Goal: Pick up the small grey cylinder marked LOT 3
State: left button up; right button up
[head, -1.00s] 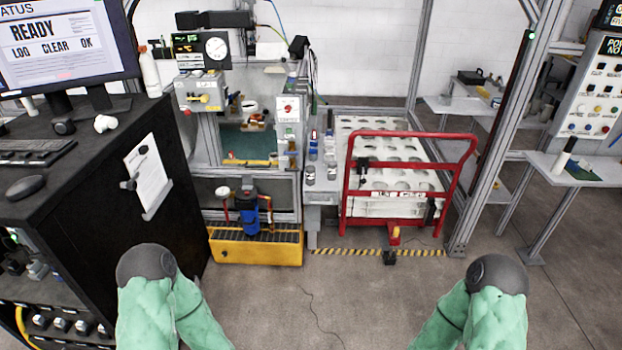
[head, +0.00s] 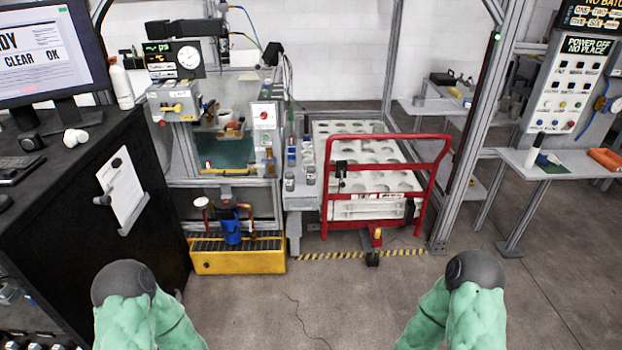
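Two small grey cylinders stand side by side near the front of a narrow grey shelf (head: 303,197), left of the red cart: one on the left (head: 289,182) and one on the right (head: 311,176). They are too small for me to read any LOT marking, so I cannot tell which is LOT 3. Several small bottles stand behind them, one with a blue part (head: 291,156).
A red-railed cart (head: 433,190) with a white holed tray (head: 340,130) stands right of the shelf. A yellow-edged platform (head: 240,263) sits low at left. A black cabinet (head: 60,220) fills the left side. A frame post (head: 455,190) stands at right. The middle floor is open.

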aim_at(310, 170)
jog(key=i+l+u, duration=0.2)
jog(key=i, duration=0.25)
jog(key=i+l+u, duration=0.2)
jog(key=i, duration=0.2)
jog(key=i+l+u, duration=0.25)
jog(key=i, duration=0.2)
jog(key=j, duration=0.1)
